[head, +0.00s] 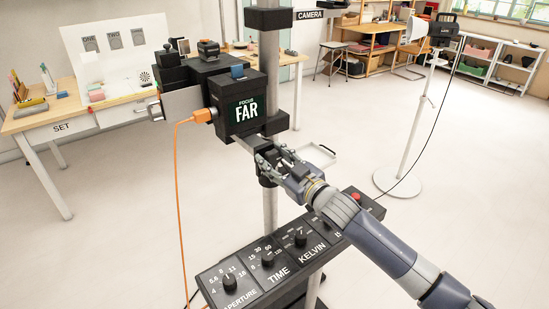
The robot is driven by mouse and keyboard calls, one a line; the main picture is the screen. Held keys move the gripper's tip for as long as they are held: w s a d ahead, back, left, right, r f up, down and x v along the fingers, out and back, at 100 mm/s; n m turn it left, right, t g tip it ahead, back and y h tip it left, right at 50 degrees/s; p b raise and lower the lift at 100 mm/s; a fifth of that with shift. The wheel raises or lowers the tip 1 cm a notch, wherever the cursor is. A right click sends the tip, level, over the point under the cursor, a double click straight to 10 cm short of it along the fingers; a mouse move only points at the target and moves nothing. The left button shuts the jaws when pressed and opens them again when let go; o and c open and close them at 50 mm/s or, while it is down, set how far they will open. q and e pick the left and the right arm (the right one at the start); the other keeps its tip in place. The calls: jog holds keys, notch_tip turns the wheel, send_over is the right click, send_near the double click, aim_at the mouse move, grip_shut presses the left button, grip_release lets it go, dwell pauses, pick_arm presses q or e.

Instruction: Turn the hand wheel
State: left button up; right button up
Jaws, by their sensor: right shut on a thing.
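A black camera body (200,80) is mounted on a grey post (268,210), with a small screen (246,111) that reads FOCUS FAR. Below the screen, a dark hand wheel (266,181) sits at the post, mostly hidden behind my right gripper. My right gripper (268,160) reaches in from the lower right and is shut on the hand wheel. The wheel's rim and turn angle cannot be made out. My left gripper is out of view.
An orange cable (177,190) hangs from the camera. A table marked SET (60,131) stands left. A lamp stand (398,180) stands right. Open floor lies between.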

jog(key=n, duration=0.4)
jog(key=shift+n+p, duration=0.3)
jog(key=shift+p, duration=0.1)
jog(key=shift+f+n+p, duration=0.15)
jog(key=shift+n+p, duration=0.15)
jog(key=shift+n, duration=1.9)
jog(key=shift+s, duration=0.1)
jog(key=o, duration=1.1)
jog(key=v, duration=1.2)
jog(key=shift+a, duration=0.1)
